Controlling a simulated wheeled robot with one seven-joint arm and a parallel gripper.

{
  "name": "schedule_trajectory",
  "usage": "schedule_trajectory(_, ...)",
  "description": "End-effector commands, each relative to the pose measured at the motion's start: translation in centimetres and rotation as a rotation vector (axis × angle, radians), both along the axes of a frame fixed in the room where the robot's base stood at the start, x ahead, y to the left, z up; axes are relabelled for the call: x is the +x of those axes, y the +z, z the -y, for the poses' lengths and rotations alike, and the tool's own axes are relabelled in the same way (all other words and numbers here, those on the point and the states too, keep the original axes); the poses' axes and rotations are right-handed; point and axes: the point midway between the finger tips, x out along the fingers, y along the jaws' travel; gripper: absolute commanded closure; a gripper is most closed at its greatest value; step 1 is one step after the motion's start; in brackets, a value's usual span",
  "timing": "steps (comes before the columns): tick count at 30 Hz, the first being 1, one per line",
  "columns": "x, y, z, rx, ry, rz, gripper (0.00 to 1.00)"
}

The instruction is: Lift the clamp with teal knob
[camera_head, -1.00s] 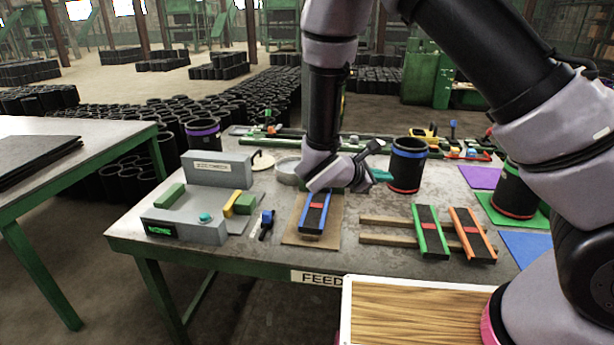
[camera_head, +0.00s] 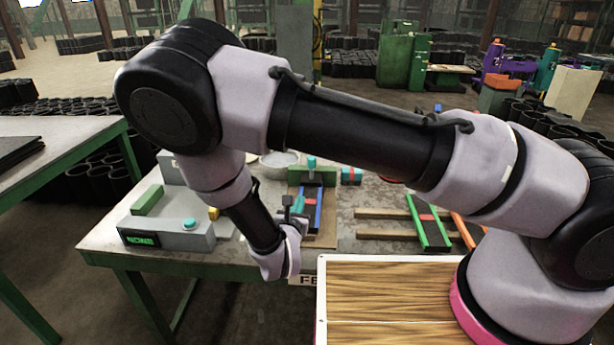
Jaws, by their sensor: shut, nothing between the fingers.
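The clamp with the teal knob (camera_head: 312,162) stands at the far end of the blue-railed tray (camera_head: 318,212) on the feed table. Its body looks green and its knob points up. My gripper (camera_head: 299,207) shows as a small teal part beside the wrist, in front of the clamp and lower in the picture. It is shut and empty, apart from the clamp. It overlaps the left rail of the tray in the picture, and I cannot tell whether it touches it. My forearm crosses the view above the clamp without hiding its knob.
A grey console (camera_head: 165,238) with a teal button stands at left. A green-railed tray (camera_head: 428,225) lies on wooden strips to the right. A small teal and red block (camera_head: 351,175) sits right of the clamp. A pale bowl (camera_head: 279,163) is behind. My arm hides the table's back right.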

Motion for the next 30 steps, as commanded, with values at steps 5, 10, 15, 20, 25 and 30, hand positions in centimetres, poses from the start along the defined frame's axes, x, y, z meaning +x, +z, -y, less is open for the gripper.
schedule_trajectory(5,0.9,-0.1,0.1,0.001,-0.002,0.000,1.00)
schedule_trajectory(10,3.6,-0.5,0.6,0.000,-0.005,0.001,1.00)
schedule_trajectory(15,7.3,-1.1,1.0,0.001,-0.005,0.001,1.00)
schedule_trajectory(20,10.4,-1.4,1.4,0.002,-0.003,0.000,1.00)
schedule_trajectory(25,12.1,0.2,1.7,0.003,-0.002,0.000,1.00)
schedule_trajectory(30,12.9,0.8,1.9,0.002,-0.002,-0.001,1.00)
